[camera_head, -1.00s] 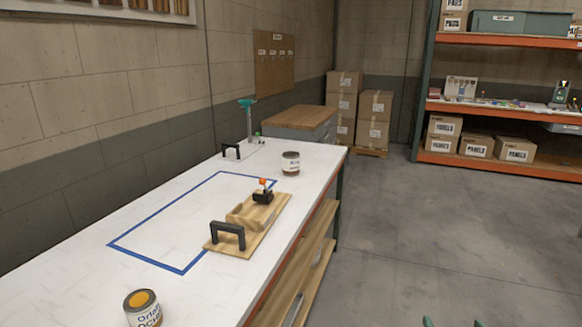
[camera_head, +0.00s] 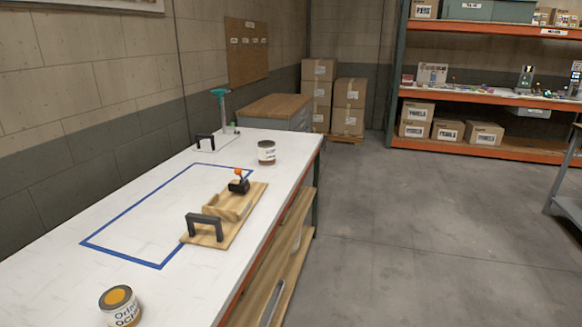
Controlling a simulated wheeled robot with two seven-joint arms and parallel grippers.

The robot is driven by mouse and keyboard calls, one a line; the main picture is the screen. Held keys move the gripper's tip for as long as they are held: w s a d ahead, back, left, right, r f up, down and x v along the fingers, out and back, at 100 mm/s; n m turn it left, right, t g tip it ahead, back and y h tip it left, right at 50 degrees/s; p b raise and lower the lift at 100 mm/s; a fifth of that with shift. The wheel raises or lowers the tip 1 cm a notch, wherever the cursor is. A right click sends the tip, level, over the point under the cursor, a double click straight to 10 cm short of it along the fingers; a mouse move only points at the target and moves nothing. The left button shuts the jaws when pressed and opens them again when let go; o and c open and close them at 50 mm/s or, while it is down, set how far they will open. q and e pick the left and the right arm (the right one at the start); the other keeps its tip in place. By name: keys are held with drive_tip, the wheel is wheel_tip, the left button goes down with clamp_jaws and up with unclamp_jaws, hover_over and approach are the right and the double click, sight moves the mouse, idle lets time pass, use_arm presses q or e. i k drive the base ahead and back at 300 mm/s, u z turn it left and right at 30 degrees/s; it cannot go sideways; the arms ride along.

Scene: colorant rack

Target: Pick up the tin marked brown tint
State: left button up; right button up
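No tin that I can read as brown tint shows. A small tin (camera_head: 266,152) with a brownish band and a white label stands upright at the far right part of the white workbench; its label is too small to read. Another tin (camera_head: 120,306) with an orange-yellow lid stands at the near end of the bench; its label seems to read "Orland Ochre", partly cut by the frame edge. Neither of my grippers is in view.
The white workbench (camera_head: 130,240) bears a blue tape rectangle and a wooden jig (camera_head: 222,232) with a black handle. A shelf rack (camera_head: 480,95) with boxes and small items stands at the back right. The grey floor (camera_head: 400,240) between is open.

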sight(267, 148)
drive_tip(key=z, duration=1.05)
drive_tip(key=i, duration=3.2)
drive_tip(key=u, duration=2.05)
